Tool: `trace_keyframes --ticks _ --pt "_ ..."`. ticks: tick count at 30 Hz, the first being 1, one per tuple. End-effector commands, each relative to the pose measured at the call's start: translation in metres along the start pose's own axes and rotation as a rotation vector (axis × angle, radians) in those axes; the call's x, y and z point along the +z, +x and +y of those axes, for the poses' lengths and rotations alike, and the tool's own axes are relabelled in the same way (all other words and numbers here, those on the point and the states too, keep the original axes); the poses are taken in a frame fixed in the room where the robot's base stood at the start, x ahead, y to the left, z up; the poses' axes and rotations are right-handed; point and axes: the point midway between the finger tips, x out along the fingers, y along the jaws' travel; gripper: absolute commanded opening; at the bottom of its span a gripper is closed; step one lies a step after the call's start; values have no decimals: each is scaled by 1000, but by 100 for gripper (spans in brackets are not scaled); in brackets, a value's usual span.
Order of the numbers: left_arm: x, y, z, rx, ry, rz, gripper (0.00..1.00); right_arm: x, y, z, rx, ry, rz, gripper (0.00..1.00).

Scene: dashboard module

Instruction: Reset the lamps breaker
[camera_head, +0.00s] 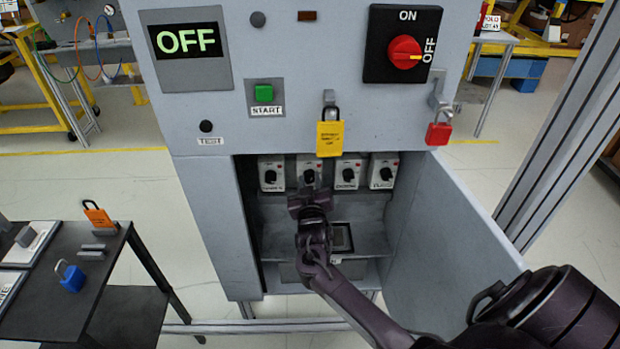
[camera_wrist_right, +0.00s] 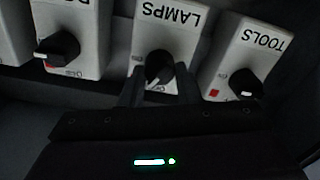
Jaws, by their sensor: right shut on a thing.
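The lamps breaker (camera_head: 310,167) is a pale box with a black rotary knob, second from left in the row inside the open cabinet. In the right wrist view the picture is upside down, and the breaker labelled LAMPS (camera_wrist_right: 167,35) is in the middle. My right gripper (camera_head: 308,190) reaches into the cabinet from below. In the wrist view its two fingers (camera_wrist_right: 158,82) stand on either side of the lamps knob (camera_wrist_right: 159,68), shut on it. The knob's white mark points down and slightly left there. My left gripper is not in view.
The tools breaker (camera_wrist_right: 240,60) and other breakers (camera_head: 349,172) flank it closely. The cabinet door (camera_head: 445,235) is open at right. A yellow padlock (camera_head: 330,138) and red padlock (camera_head: 438,133) hang above. The display reads OFF (camera_head: 187,41). A dark table (camera_head: 95,285) stands at left.

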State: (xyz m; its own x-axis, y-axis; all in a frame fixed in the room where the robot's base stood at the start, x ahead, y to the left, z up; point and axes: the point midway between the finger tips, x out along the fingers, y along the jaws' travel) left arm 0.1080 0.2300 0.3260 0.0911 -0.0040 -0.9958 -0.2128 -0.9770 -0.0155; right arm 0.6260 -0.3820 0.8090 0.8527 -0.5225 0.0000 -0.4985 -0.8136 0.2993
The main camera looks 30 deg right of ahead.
Motion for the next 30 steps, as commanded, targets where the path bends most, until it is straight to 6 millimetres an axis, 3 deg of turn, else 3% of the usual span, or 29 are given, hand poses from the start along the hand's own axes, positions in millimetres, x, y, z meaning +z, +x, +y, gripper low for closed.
trace_keyframes --ticks 15,30 --pt "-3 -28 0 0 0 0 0 -1 0 -1 0 -388 0 6" --pt "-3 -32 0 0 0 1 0 0 0 -2 -1 -499 0 6"
